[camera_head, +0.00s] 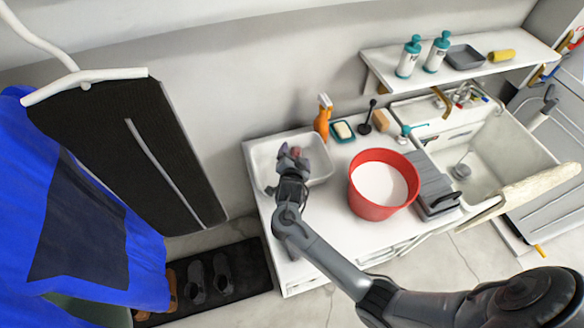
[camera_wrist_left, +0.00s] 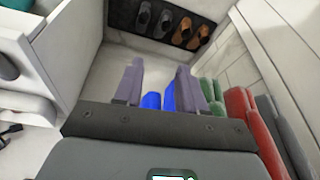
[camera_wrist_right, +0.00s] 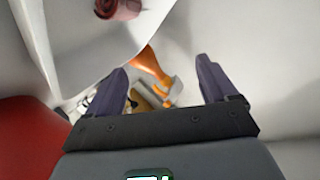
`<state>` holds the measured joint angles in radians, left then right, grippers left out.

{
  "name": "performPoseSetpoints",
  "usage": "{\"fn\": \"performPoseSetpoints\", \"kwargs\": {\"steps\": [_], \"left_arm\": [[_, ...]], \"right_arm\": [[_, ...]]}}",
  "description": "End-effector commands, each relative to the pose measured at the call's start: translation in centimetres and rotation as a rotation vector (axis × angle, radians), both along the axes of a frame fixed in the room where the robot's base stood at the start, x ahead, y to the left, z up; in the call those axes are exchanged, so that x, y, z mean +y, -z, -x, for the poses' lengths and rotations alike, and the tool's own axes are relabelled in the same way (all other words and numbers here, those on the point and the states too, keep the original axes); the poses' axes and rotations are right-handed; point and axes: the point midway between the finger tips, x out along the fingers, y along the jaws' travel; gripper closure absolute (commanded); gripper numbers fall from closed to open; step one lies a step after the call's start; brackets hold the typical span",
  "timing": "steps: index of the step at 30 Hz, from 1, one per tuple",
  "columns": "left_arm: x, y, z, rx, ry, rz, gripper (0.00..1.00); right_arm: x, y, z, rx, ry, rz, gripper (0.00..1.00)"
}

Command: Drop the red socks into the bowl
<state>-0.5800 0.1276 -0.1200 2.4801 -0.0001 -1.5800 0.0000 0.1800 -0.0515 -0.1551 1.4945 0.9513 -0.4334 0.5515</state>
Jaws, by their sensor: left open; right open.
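The red socks are a small rolled bundle (camera_wrist_right: 118,8) in the white basin (camera_head: 324,172); a bit of red also shows by my right gripper in the head view (camera_head: 298,152). My right gripper (camera_head: 291,158) is over the basin, open; in the right wrist view (camera_wrist_right: 162,80) nothing is between its fingers, and the socks lie beyond them to the upper left. A round red bowl with a white inside (camera_head: 367,207) stands on the white counter to the right of the basin. My left gripper (camera_wrist_left: 158,72) is open and empty, seen only in the left wrist view.
An orange spray bottle (camera_head: 323,118), a soap dish (camera_head: 342,131) and brushes stand behind the basin. A dark grey box (camera_head: 434,185) and a sink (camera_head: 490,150) are right of the bowl. Hanging clothes (camera_head: 100,215) fill the left. Shoes (camera_head: 222,272) lie on a floor mat.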

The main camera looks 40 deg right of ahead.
Motion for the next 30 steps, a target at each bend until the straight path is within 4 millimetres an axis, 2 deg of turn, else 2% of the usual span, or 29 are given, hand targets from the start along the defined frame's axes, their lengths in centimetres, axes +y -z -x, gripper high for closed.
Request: {"fn": "performPoseSetpoints", "kwargs": {"steps": [9, 15, 30], "left_arm": [[-0.2, 0.1, 0.0, 0.001, -0.006, 0.01, 0.6], [-0.3, 0.1, 0.0, 0.0, -0.009, 0.014, 0.6], [-0.1, 0.2, 0.0, 0.0, -0.002, 0.003, 0.6]], "right_arm": [[3.5, -2.0, 3.8, -0.001, 0.0, -0.005, 0.14], [5.0, -2.9, 5.5, 0.0, 0.001, -0.002, 0.14], [5.6, -3.4, 6.1, 0.0, 0.001, -0.001, 0.14]]}}
